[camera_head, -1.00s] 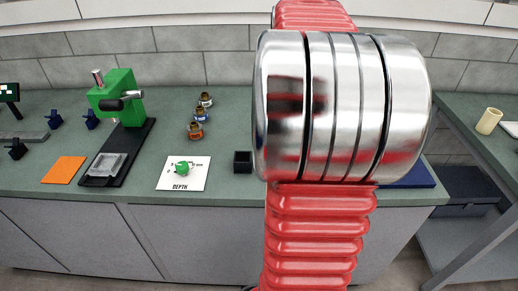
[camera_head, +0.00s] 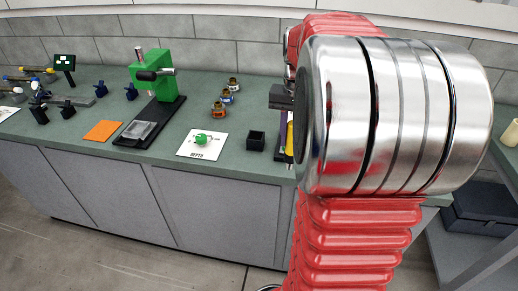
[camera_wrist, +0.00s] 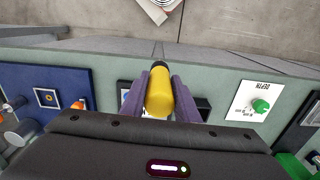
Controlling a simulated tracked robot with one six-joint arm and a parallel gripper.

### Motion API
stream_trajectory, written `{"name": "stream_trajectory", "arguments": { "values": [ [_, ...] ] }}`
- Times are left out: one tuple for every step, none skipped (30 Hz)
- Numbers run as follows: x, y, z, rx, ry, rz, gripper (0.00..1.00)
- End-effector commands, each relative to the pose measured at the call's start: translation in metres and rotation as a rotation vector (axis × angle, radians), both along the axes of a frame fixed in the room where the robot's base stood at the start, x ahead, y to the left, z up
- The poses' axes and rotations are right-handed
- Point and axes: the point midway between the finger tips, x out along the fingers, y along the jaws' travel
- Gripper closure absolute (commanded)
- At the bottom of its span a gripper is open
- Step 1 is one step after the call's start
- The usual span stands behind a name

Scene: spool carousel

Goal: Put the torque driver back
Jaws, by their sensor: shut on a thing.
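The torque driver appears as a yellow handle with a black end in the wrist view (camera_wrist: 160,92), between the two purple jaws of my gripper (camera_wrist: 159,88). The jaws are shut on it. In the head view the yellow handle (camera_head: 290,138) hangs below my gripper, partly hidden by my arm. It is just right of a small square black holder (camera_head: 256,141) on the bench. In the wrist view the dark holder (camera_wrist: 203,108) is partly hidden behind the right jaw. The driver's lower end is hidden.
A white DEPTH card with a green knob (camera_head: 201,139) lies left of the holder. Several small collared parts (camera_head: 227,97) stand behind it. A green press (camera_head: 153,75), orange mat (camera_head: 102,131) and dark blue clips are farther left. A blue board (camera_wrist: 45,92) shows in the wrist view.

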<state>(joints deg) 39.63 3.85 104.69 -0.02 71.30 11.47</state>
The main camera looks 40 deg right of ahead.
Motion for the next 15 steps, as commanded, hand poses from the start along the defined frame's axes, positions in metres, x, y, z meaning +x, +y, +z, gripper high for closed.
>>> {"name": "stream_trajectory", "arguments": {
  "values": [
    [0.007, 0.01, -0.004, 0.001, 0.001, 0.029, 0.99],
    [0.011, 0.015, -0.007, 0.002, 0.001, 0.045, 0.99],
    [0.016, 0.021, -0.011, 0.001, 0.001, 0.067, 0.99],
    [0.021, 0.028, -0.015, 0.001, 0.001, 0.087, 0.99],
    [0.026, 0.034, -0.018, 0.001, 0.001, 0.108, 0.99],
    [0.032, 0.043, -0.023, 0.001, 0.002, 0.135, 0.99],
    [0.037, 0.05, -0.027, 0.001, 0.002, 0.158, 0.99],
    [0.042, 0.058, -0.031, 0.002, 0.002, 0.181, 0.99],
    [0.049, 0.067, -0.036, 0.002, 0.002, 0.211, 0.99],
    [0.055, 0.074, -0.04, 0.001, 0.002, 0.233, 0.99],
    [0.059, 0.082, -0.044, 0.001, 0.002, 0.256, 0.99],
    [0.067, 0.092, -0.049, 0.001, 0.002, 0.287, 0.99],
    [0.071, 0.099, -0.053, 0.001, 0.002, 0.31, 0.99],
    [0.077, 0.107, -0.057, 0.002, 0.003, 0.334, 0.99],
    [0.083, 0.117, -0.063, 0.002, 0.003, 0.365, 0.99]
  ]
}}
